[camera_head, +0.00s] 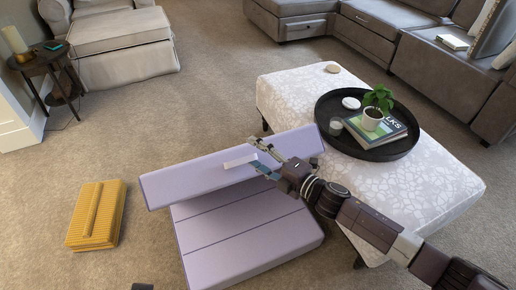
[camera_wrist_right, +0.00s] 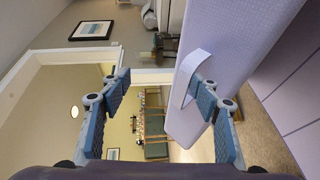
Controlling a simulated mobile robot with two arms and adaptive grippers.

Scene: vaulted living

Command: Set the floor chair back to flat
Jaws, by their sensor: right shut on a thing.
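The lavender floor chair has its panelled seat (camera_head: 245,238) flat on the carpet and its backrest (camera_head: 185,183) raised and tilted at the seat's far edge. A pale strap (camera_head: 239,161) stands out from the backrest. My right gripper (camera_head: 260,156) reaches in from the right and is at this strap, shut on it. The right wrist view shows the strap (camera_wrist_right: 188,75) looped at one finger of the gripper (camera_wrist_right: 155,85), with the backrest (camera_wrist_right: 225,60) alongside. The fingers look spread in that view.
A patterned ottoman (camera_head: 440,195) with a black tray (camera_head: 365,149), plant and books stands close on the right. A yellow folded item (camera_head: 96,215) lies on the carpet at left. Open carpet (camera_head: 215,85) lies behind the chair, before the armchair (camera_head: 118,35) and sofa (camera_head: 395,25).

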